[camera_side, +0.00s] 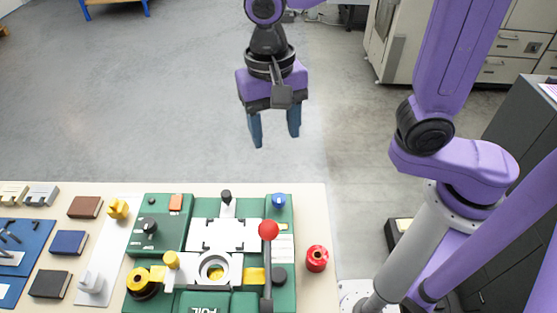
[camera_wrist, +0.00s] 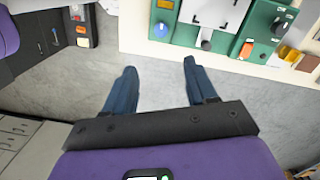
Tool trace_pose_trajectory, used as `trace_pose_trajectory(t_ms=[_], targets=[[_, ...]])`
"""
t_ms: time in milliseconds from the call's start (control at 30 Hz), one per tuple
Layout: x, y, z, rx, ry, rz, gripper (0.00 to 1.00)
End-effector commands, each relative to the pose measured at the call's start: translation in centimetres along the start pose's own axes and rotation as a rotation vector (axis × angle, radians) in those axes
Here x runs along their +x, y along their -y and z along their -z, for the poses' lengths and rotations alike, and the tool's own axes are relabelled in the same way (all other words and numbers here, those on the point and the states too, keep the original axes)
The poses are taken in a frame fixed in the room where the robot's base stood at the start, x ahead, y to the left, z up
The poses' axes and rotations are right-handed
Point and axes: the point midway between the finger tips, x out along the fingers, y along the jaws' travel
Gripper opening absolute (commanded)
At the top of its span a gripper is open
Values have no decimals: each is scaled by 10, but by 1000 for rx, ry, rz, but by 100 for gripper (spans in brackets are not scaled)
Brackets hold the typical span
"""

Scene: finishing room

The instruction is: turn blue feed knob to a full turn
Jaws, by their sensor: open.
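The blue feed knob (camera_side: 279,200) sits at the back right corner of the green machine panel (camera_side: 285,213). In the wrist view the blue knob (camera_wrist: 160,30) shows near the top edge, on the green panel. My gripper (camera_side: 276,140) is open and empty, hanging above and behind the knob, apart from it. In the wrist view its two blue fingers (camera_wrist: 159,66) are spread, with grey floor between them and the knob beyond their tips. The knob's pointer or marks are too small to read.
A lever with a red ball (camera_side: 269,230) rises just in front of the knob. A red round part (camera_side: 317,259) stands to its right on the cream table (camera_side: 318,220). A black knob (camera_side: 150,226) and an orange block (camera_side: 176,202) are on the panel's left. Space around my gripper is clear.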

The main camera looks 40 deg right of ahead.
Motion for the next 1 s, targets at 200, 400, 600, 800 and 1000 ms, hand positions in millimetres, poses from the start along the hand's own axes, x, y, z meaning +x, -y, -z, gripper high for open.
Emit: trace_pose_trajectory(t_ms=[200,400,600,800,1000], targets=[[4,17,33,-226,174,-76,57],[9,26,53,-388,301,-74,57],[15,26,55,-434,334,-67,57],[42,22,46,-432,335,-70,57],[78,17,35,-432,335,-70,57]])
